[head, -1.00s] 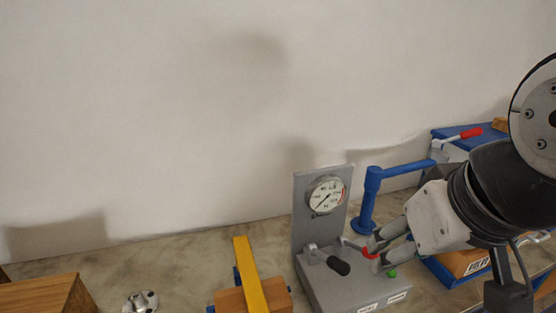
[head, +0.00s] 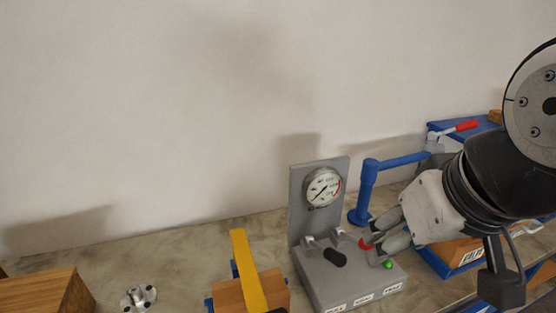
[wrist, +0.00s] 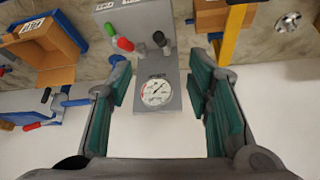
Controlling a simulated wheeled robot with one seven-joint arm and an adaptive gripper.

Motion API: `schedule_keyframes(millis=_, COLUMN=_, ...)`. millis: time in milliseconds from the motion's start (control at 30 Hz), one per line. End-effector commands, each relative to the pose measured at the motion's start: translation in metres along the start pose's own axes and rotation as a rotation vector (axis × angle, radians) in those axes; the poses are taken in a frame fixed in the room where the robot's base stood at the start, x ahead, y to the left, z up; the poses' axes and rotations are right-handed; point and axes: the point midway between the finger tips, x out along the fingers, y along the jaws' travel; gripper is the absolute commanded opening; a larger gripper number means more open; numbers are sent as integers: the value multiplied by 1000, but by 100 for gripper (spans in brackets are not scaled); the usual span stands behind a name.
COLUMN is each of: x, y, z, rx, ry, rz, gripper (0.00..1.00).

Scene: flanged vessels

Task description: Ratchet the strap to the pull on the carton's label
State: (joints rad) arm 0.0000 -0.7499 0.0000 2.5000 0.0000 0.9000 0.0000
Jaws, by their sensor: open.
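A yellow strap (head: 246,268) runs over a brown carton (head: 229,294) at the lower middle of the head view. The strap also shows at the top right of the wrist view (wrist: 231,38). A grey gauge stand (head: 300,222) has a round dial (head: 323,188), a black-knobbed lever (head: 335,258), a red-tipped lever (head: 364,245) and a green knob (head: 388,265). Another brown carton (wrist: 60,42) with barcode labels stands beyond it. My gripper (head: 371,253) is open, with its fingertips close to the red-tipped lever; I cannot tell whether they touch. The dial's figures are too small to read surely.
A blue post with a horizontal arm (head: 366,195) stands just behind my gripper. A red-handled clamp (head: 466,126) is at the back right. A wooden block (head: 45,294) and a metal flange (head: 138,298) are at left. Bench between flange and wall is clear.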

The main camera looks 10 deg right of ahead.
Motion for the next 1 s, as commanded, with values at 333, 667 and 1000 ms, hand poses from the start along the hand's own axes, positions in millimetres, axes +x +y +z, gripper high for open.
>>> schedule_keyframes(millis=333, x=0, y=0, z=0, rx=0, ry=0, rz=0, gripper=46)
schedule_keyframes(millis=667, x=5, y=0, z=-6, rx=-11, ry=-7, rz=8, gripper=7)
schedule_keyframes(millis=1000, x=64, y=-12, z=-65, rx=-165, ry=-106, rz=81, gripper=0)
